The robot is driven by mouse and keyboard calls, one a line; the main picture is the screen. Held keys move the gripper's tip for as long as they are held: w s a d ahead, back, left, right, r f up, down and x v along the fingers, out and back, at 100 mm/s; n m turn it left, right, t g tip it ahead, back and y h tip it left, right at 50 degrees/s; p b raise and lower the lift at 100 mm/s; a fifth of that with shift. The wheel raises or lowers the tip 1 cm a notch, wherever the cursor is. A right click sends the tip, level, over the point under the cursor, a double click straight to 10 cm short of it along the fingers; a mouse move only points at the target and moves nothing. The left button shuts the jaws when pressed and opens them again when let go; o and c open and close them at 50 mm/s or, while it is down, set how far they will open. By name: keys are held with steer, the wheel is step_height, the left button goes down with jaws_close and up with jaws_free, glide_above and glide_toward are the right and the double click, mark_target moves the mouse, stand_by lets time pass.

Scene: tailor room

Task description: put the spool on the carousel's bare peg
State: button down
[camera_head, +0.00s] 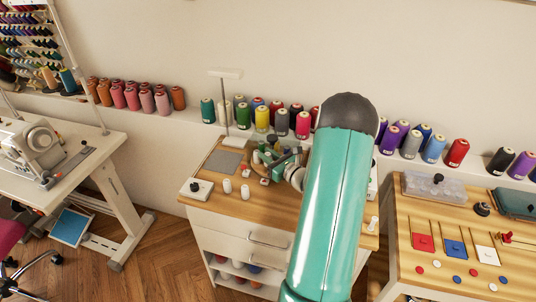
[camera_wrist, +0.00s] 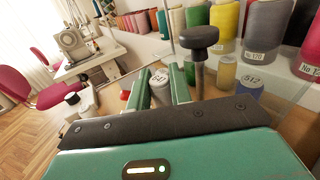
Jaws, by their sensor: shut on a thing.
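In the wrist view, my gripper (camera_wrist: 158,84) has its two teal fingers on either side of a small pale spool (camera_wrist: 160,92) with a numbered label, and is shut on it. Just right of the fingers a dark round knob on a metal post (camera_wrist: 198,40) rises. In the head view, my gripper (camera_head: 284,166) is low over the middle cabinet top, among small spools (camera_head: 268,153). My arm hides much of that spot. I cannot make out the carousel's bare peg in either view.
Two small white spools (camera_head: 236,189) and a white block with a black knob (camera_head: 196,188) stand on the cabinet top (camera_head: 215,205), near a grey mat (camera_head: 223,162). Large thread cones (camera_head: 262,118) line the wall shelf behind. A second table (camera_head: 455,250) is at right.

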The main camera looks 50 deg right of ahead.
steer(key=shift+f, duration=0.5)
steer(key=shift+f, duration=0.4)
steer(key=c, duration=1.2)
jaws_free()
steer(key=shift+s, duration=0.15)
